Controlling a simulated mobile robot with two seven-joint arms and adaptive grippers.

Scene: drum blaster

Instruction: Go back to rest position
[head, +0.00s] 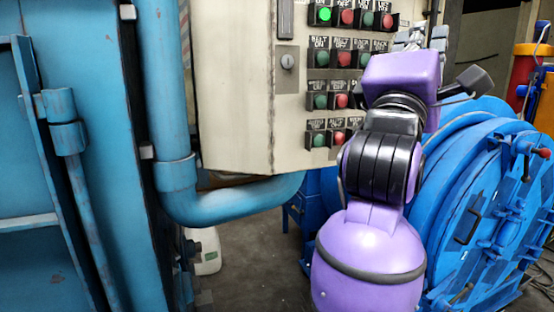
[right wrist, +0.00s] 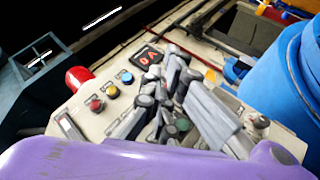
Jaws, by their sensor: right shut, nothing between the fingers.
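My right arm reaches up in the head view, and its grey right gripper (head: 416,38) is at the upper right of the cream control panel (head: 232,80). The gripper is shut and empty, partly hidden behind the purple wrist. In the right wrist view the right gripper (right wrist: 168,82) has its fingers together in front of the panel face (right wrist: 95,120), hiding part of it. I cannot tell if it touches the panel. A green button (head: 324,14) at the panel's top left is lit. My left gripper is not in view.
Rows of green and red buttons (head: 342,101) cover the panel. A thick blue pipe (head: 165,90) runs down its left side and bends under it. A large blue drum (head: 480,200) stands close at the right of my arm. Some floor (head: 250,260) is clear below the panel.

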